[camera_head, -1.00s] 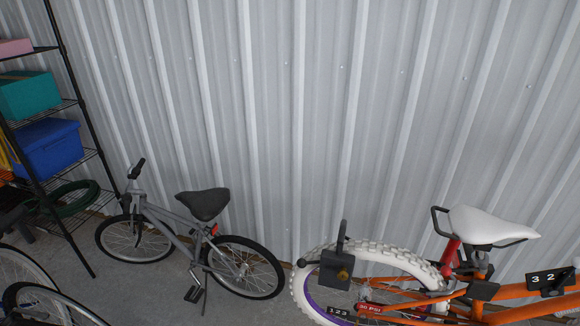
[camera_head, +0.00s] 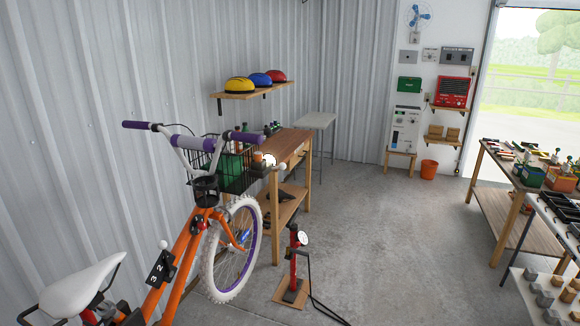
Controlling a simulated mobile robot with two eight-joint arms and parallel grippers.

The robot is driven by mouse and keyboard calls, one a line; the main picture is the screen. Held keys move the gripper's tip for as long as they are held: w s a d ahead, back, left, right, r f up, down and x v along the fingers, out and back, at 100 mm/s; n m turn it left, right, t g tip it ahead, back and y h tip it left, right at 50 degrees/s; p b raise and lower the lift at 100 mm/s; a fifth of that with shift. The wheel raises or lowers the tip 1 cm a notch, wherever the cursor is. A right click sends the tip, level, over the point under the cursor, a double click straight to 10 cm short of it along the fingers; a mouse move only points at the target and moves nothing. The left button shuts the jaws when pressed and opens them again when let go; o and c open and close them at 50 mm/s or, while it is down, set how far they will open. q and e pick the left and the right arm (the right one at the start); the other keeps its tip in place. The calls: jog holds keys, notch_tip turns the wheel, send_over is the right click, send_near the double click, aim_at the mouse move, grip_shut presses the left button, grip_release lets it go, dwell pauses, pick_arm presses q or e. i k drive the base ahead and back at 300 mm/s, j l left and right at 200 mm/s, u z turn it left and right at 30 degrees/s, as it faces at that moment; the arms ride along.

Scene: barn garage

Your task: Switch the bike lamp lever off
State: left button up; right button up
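An orange bike (camera_head: 190,240) with a white seat and purple grips stands along the metal wall at the left. A black wire basket (camera_head: 232,172) hangs at its handlebar. A small round pale thing (camera_head: 265,160) shows near the basket; I cannot tell whether it is the bike lamp. A dark cup-like part (camera_head: 206,190) sits below the handlebar. A lamp lever cannot be made out. Neither of my grippers is in view.
A red floor pump (camera_head: 294,262) stands right of the front wheel. A wooden workbench (camera_head: 290,147) is behind the basket. Tool tables (camera_head: 512,187) line the right side. The concrete floor (camera_head: 400,225) between is clear.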

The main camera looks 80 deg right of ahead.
aim_at(282, 166)
jog(key=z, duration=2.7)
